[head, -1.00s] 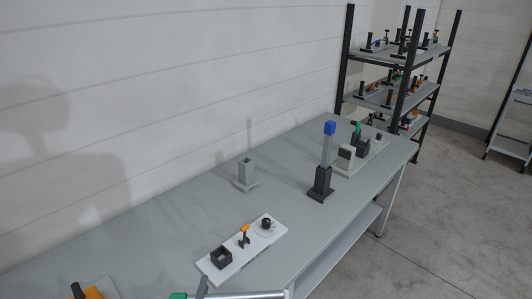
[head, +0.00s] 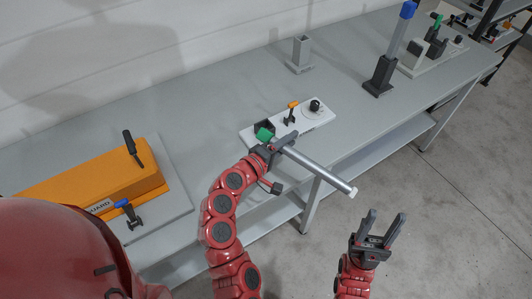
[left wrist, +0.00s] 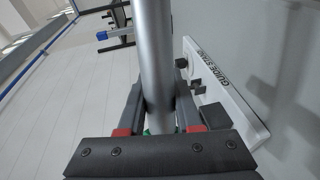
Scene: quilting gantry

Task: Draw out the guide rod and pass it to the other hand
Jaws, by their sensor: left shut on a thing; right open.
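My left gripper (head: 274,148) is shut on the guide rod (head: 318,167), a silver bar with a green end and a pale tip. The rod is held in the air, slanting down to the right past the table's front edge. In the left wrist view the rod (left wrist: 156,65) runs between the fingers (left wrist: 153,108). The white guide stand (head: 318,122) lies on the table behind, with a dark square socket, an orange-topped lever and a black knob. The rod looks clear of it. My right gripper (head: 381,228) is open and empty, below and right of the rod's pale tip.
An orange guard block (head: 95,185) on a grey plate is at the left. A grey square holder (head: 300,54) stands behind the guide stand. A dark post with a blue top (head: 388,62) and another fixture (head: 425,55) stand at the right. Open floor lies in front of the table.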

